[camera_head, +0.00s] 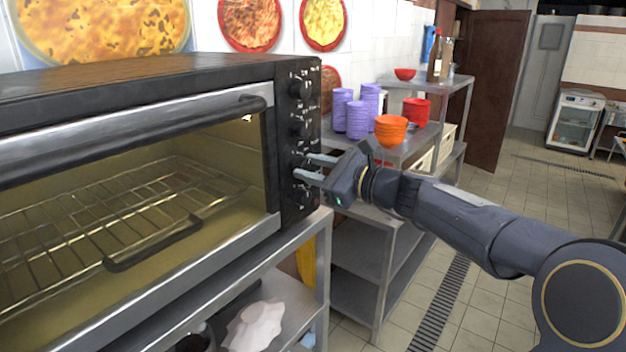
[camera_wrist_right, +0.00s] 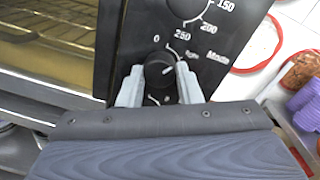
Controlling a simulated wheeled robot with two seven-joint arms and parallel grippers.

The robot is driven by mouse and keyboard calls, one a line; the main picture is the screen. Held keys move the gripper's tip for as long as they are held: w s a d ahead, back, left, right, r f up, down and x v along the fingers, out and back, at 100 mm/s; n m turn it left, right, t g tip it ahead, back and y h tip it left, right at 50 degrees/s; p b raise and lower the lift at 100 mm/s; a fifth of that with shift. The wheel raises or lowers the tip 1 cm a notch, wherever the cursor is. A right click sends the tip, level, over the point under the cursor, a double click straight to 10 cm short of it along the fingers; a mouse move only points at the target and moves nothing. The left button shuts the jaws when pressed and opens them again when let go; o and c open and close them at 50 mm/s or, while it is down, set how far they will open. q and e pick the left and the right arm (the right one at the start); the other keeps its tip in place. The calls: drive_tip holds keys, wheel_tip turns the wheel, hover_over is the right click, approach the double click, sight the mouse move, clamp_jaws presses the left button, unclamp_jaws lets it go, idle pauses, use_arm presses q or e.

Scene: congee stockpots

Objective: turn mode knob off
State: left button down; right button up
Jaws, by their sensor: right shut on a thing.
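The black toaster oven (camera_head: 140,63) fills the left of the head view, with its knob panel on its right side. The mode knob (camera_wrist_right: 160,70) shows in the right wrist view below a larger temperature dial (camera_wrist_right: 187,6), with the label "Mode" beside it. My right gripper (camera_wrist_right: 159,84) has one finger on each side of the mode knob and is shut on it. In the head view the right gripper (camera_head: 311,167) reaches the panel from the right, and its fingers partly hide the knob. My left gripper is not in view.
The oven stands on a metal shelf unit (camera_head: 321,246). Behind my right arm, another shelf (camera_head: 412,147) holds purple stacked bowls (camera_head: 357,118), orange bowls (camera_head: 390,130) and red bowls (camera_head: 417,111). The tiled floor (camera_head: 480,290) at the right is open.

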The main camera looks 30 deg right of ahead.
drive_tip(key=n+b, duration=0.3)
drive_tip(key=shift+f, duration=0.2)
drive_tip(key=shift+r+n+b, duration=0.15)
drive_tip(key=shift+n+b, duration=1.35)
drive_tip(key=shift+n, duration=0.2)
drive_tip(key=o, duration=1)
drive_tip(key=shift+c, duration=0.2)
drive_tip(key=b+v, duration=0.1)
drive_tip(key=v, duration=0.6)
drive_tip(key=shift+s+r, duration=0.15)
drive_tip(key=shift+s, duration=0.25)
drive_tip(key=shift+d, duration=0.1)
